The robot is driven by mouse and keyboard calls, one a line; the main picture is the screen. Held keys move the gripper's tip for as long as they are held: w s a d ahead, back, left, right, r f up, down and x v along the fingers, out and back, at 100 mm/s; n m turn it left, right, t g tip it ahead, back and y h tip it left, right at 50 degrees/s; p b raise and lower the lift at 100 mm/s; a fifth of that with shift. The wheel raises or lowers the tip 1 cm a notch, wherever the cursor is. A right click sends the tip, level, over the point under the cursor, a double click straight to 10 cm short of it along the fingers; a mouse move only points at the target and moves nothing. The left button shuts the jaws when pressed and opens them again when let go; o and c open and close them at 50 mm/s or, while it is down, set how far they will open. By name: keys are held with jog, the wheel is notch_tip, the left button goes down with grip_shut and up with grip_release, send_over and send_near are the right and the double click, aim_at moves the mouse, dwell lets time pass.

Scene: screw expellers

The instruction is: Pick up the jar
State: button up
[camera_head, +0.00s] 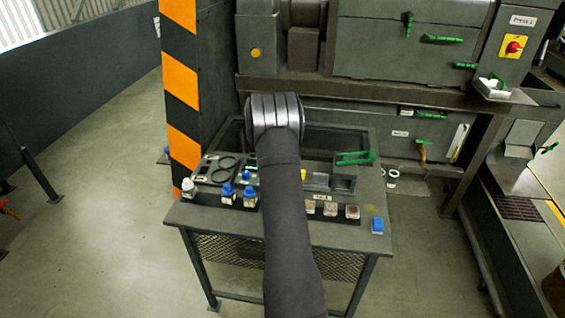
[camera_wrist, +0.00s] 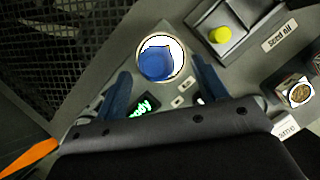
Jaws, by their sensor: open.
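In the wrist view, a round blue-topped jar (camera_wrist: 157,64) stands inside a bright white round rim and is seen from above. My gripper (camera_wrist: 160,72) is open, its two dark blue fingers apart on the left and right of the jar. I see no finger touching it, and the height between them cannot be told. In the head view my arm hides the gripper. Two blue-capped bottles (camera_head: 227,191) (camera_head: 250,194) and a white one (camera_head: 188,187) stand at the table's left; I cannot match the jar to any of them.
A green-lit display (camera_wrist: 140,107) is close to the left finger. A yellow-capped thing (camera_wrist: 219,34) sits in a holder beside a "Seed oil" label. Several small sample jars (camera_head: 331,209) and a blue block (camera_head: 377,225) line the table's (camera_head: 345,236) front right. A striped post (camera_head: 181,95) stands behind left.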

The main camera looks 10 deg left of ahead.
jog(key=shift+x, duration=1.95)
jog(key=shift+w+r, duration=0.1)
jog(key=shift+w, duration=0.05)
jog(key=c, duration=1.3)
